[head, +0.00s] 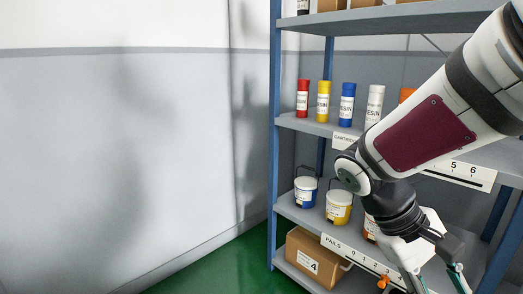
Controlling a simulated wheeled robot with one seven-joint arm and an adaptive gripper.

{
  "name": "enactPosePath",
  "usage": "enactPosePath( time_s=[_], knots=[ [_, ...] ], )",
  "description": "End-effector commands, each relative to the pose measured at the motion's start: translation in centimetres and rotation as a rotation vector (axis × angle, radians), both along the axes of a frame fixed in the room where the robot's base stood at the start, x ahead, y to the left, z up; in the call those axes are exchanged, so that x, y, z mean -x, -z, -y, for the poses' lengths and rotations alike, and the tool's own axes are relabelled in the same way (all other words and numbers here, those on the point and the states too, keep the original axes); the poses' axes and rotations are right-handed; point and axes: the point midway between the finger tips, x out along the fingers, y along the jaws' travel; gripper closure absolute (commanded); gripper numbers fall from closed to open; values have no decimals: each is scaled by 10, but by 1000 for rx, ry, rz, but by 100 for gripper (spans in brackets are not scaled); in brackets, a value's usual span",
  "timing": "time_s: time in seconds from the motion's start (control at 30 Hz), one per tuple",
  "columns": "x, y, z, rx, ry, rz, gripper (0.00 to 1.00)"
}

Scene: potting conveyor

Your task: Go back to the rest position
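My gripper (424,284) shows at the bottom right of the head view, at the end of my white arm. It hangs downward in front of the shelf rack's lower part, and its fingertips are cut off by the bottom edge. Whether it is open or shut, or holds anything, does not show. My forearm crosses the right side of the view and hides part of the shelves.
A shelf rack (274,110) with blue posts stands at the right. It holds a row of resin cartridges (347,104), pails (339,207) and a cardboard box (312,257). A bare wall (100,150) and green floor (205,272) lie to the left.

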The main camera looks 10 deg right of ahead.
Motion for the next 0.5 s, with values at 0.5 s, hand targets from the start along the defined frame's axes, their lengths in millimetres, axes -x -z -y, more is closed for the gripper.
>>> enactPosePath(
  time_s=[0.5],
  knots=[
    [95,-25,-88,-401,124,334,60]
  ],
)
